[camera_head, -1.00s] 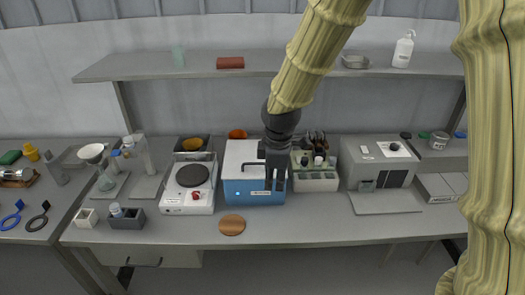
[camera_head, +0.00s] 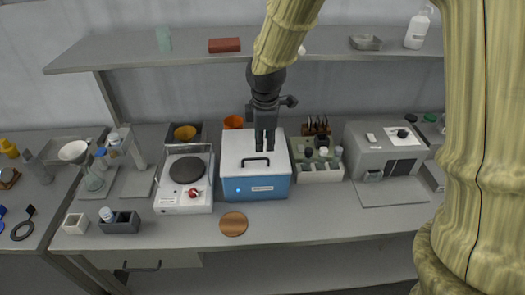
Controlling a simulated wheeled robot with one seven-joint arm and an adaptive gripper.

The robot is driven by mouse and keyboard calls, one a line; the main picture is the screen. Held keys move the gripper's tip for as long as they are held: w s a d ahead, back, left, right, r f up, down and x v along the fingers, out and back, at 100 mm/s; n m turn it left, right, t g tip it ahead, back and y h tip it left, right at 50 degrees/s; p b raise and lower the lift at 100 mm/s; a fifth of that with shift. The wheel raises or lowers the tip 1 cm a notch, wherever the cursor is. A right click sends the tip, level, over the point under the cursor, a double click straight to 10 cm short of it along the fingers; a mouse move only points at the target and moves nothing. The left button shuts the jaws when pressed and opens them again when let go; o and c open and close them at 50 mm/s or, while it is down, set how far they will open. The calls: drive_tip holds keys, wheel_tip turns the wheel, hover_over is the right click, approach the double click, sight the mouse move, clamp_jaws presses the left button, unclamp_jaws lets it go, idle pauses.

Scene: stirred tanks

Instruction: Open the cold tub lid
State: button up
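The cold tub is a blue box (camera_head: 255,188) with a white lid (camera_head: 237,143). The lid lies shut on top and carries a black bar handle (camera_head: 255,159) near its front edge. My gripper (camera_head: 265,149) points down over the lid, its fingertips just behind the handle in the picture. Its two dark fingers show a narrow gap and hold nothing that I can see. I cannot tell whether the fingertips touch the handle or the lid.
A hot plate (camera_head: 187,170) stands close on the left, and a rack of bottles (camera_head: 318,165) close on the right. A grey device (camera_head: 385,150) is farther right. A brown round mat (camera_head: 233,224) lies in front. A shelf (camera_head: 200,48) runs above the bench.

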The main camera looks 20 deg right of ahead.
sight(264, 159)
drive_tip(key=shift+w+d+f+p, duration=0.1)
drive_tip(key=shift+w+f+p, duration=0.2)
drive_tip(key=shift+f, duration=0.9)
drive_tip(key=shift+w+f+p, duration=0.15)
drive_tip(key=shift+f+p, duration=0.15)
drive_tip(key=shift+f, duration=0.85)
drive_tip(key=shift+w+d+f+p, duration=0.1)
drive_tip(key=shift+w+f+p, duration=0.2)
drive_tip(key=shift+f, duration=0.9)
drive_tip(key=shift+s, duration=0.1)
clamp_jaws()
